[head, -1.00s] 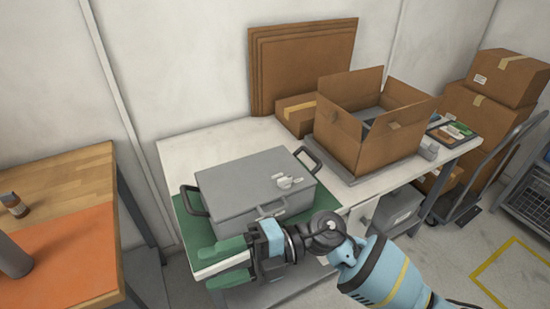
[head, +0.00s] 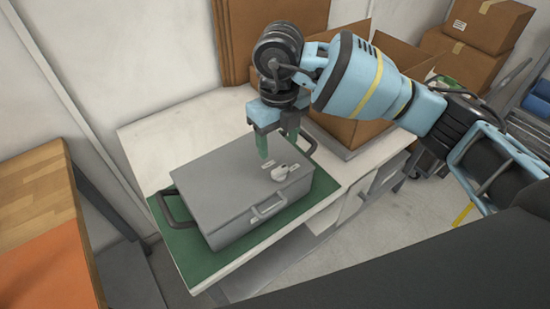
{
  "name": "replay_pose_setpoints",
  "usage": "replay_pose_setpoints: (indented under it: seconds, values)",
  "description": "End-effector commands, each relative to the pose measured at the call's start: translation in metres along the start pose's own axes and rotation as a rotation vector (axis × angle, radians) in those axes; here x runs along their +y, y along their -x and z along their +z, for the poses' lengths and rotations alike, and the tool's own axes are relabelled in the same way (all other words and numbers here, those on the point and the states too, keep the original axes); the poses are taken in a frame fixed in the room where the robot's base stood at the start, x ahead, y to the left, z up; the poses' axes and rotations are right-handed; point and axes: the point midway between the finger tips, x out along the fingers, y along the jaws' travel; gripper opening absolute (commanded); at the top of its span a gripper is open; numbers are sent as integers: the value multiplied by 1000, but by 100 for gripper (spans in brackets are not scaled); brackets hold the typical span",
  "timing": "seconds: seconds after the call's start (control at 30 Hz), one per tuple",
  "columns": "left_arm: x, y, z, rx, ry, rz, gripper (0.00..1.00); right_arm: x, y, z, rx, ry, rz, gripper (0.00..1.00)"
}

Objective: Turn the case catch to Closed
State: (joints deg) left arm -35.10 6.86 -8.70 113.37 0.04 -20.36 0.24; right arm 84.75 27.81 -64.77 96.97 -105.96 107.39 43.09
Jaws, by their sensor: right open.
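The grey case (head: 225,195) lies shut on a green mat (head: 190,250) on the white bench. A light catch knob (head: 281,173) sits on its lid toward the right side, with small pale labels beside it. I cannot read the labels or tell the catch's setting. My right gripper (head: 278,152) is open and points down above the lid, just behind the catch. Its green fingers are apart with nothing between them, and they look clear of the knob. My left gripper is out of view.
An open cardboard box (head: 350,124) stands behind my right arm on the white bench (head: 150,130). A wooden table (head: 40,210) is at the left. Stacked cartons (head: 485,30) stand at the back right.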

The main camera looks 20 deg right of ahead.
Motion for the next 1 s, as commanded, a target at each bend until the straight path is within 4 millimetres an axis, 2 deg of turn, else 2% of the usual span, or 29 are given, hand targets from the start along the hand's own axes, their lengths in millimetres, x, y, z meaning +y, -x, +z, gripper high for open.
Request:
replay_pose_setpoints:
  seconds: [0.17, 0.4, 0.6, 0.97, 1.0]
  values:
    - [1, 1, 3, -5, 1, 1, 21, 0, -16, -1, 5, 1, 3, 60]
    - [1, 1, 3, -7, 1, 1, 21, 1, -52, -1, 5, 0, 4, 60]
    - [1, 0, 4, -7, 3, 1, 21, 1, -73, -1, 3, 2, 5, 60]
    - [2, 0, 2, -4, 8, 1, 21, 1, -78, 0, 1, 3, 5, 60]
    - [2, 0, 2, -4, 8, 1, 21, 1, -78, 0, 1, 3, 5, 57]
